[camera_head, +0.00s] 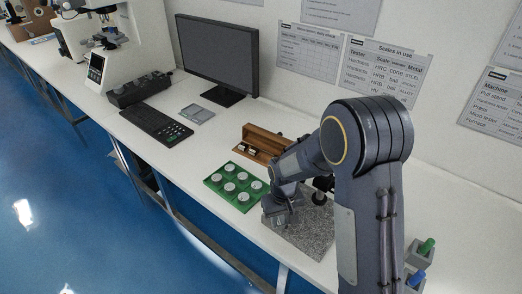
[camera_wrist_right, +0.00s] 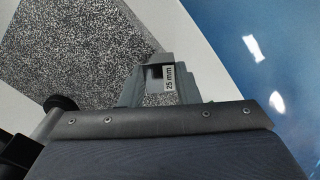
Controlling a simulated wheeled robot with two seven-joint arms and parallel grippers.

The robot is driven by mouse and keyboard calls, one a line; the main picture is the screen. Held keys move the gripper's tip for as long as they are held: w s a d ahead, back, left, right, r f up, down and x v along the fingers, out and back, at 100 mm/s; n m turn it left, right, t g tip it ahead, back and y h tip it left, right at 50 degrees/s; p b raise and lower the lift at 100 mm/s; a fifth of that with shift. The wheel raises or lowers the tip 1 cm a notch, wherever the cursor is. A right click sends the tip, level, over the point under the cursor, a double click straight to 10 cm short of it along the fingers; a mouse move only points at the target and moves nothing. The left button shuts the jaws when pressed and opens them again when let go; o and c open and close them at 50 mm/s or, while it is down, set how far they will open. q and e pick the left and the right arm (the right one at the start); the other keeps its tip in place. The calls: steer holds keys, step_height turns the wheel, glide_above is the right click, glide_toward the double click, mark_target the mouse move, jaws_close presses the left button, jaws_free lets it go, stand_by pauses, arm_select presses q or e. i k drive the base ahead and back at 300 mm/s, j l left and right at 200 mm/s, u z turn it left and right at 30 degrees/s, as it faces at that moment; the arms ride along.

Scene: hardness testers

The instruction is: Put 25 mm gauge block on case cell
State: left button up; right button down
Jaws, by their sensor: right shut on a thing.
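My right gripper (camera_head: 278,218) is low over the front left part of the speckled granite plate. In the right wrist view its two grey fingers (camera_wrist_right: 158,85) are shut on the gauge block (camera_wrist_right: 169,78), which shows a white label reading "25 mm". The block's lower part is hidden by the gripper, and I cannot tell if it touches the plate. The wooden case (camera_head: 253,151) stands open behind the plate, with a few small blocks inside; its right part is hidden by my right arm. My left gripper is not in view.
The granite plate (camera_head: 312,235) lies near the table's front edge, with a dark stand partly hidden behind my arm. A green tray (camera_head: 211,184) with several round metal blocks is just left of it. A keyboard, monitor and testers stand farther left.

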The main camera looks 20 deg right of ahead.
mark_target(265, 158)
steer(key=i+j+z, duration=0.45)
steer(key=i+j, duration=0.9)
steer(key=j, duration=0.1)
